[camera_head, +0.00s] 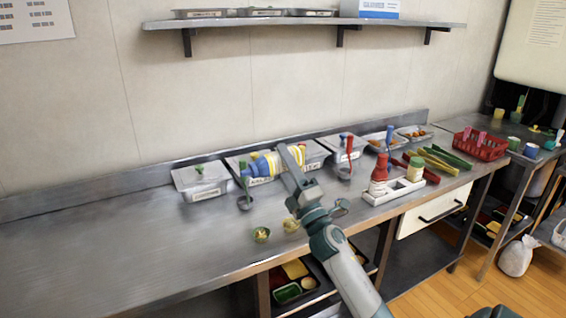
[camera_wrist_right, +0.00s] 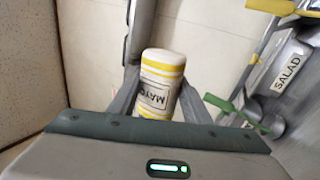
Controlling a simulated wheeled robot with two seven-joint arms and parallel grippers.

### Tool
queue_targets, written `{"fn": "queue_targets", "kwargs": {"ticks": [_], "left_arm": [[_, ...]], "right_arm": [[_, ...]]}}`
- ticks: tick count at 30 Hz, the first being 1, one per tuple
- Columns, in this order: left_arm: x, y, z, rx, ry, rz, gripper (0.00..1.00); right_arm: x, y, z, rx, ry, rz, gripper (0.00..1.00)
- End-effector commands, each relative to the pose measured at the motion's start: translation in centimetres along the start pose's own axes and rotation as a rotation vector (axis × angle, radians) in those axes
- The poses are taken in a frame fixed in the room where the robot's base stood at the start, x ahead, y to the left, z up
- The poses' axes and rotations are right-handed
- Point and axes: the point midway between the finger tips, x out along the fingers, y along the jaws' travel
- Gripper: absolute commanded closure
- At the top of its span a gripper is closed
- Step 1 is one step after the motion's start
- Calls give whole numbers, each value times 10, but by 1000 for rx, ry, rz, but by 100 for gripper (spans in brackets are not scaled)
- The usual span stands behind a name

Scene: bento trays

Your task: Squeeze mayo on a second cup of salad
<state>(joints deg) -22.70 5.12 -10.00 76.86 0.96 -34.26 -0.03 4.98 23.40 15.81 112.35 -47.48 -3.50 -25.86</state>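The mayo bottle (camera_wrist_right: 158,88), white with yellow stripes and a MAYO label, sits between my right gripper's fingers (camera_wrist_right: 165,85) in the right wrist view. In the head view, my right gripper (camera_head: 293,168) is raised above the counter, with the striped bottle (camera_head: 298,154) beside its grey finger. A small green cup of salad (camera_head: 261,235) stands on the counter, to the lower left of the gripper. A second pale-yellow salad portion (camera_head: 291,225) lies close to it, next to my forearm; its cup is hard to make out. My left gripper is not in view.
Lidded containers (camera_head: 203,182) line the counter's back. The counter's left side is clear.

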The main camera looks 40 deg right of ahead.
Motion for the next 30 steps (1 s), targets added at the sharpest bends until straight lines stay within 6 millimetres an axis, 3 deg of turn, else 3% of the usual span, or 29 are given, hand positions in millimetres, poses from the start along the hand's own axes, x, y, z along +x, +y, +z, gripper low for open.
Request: {"fn": "queue_targets", "kwargs": {"ticks": [7,30], "left_arm": [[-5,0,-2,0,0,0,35],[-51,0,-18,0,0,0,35]], "right_arm": [[2,4,-1,86,-49,2,60],[9,15,1,706,-417,0,60]]}}
